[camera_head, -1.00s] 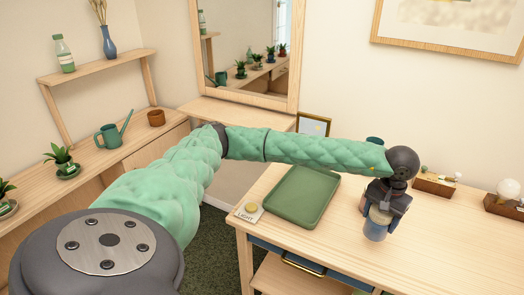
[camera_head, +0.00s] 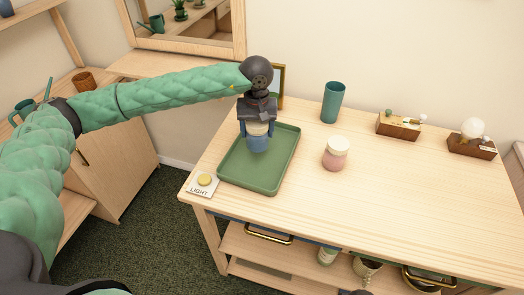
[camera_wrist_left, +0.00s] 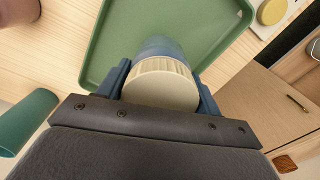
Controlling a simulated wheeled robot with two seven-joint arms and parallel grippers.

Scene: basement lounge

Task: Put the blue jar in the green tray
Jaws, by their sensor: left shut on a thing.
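The blue jar (camera_head: 258,143) with a cream lid is upright in my left gripper (camera_head: 257,127), which is shut on it. In the head view the jar shows over the upper middle of the green tray (camera_head: 240,182); I cannot tell whether its base touches the tray floor. In the left wrist view the jar's ribbed lid (camera_wrist_left: 160,84) sits between the two blue fingers, with the green tray (camera_wrist_left: 110,30) behind it. The tray lies on the left part of the wooden table and holds nothing else. My right gripper is not in view.
A pink jar with a cream lid (camera_head: 335,154) stands right of the tray. A teal cup (camera_head: 332,102) and two wooden boxes (camera_head: 398,126) stand along the back. The table's right front is clear.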

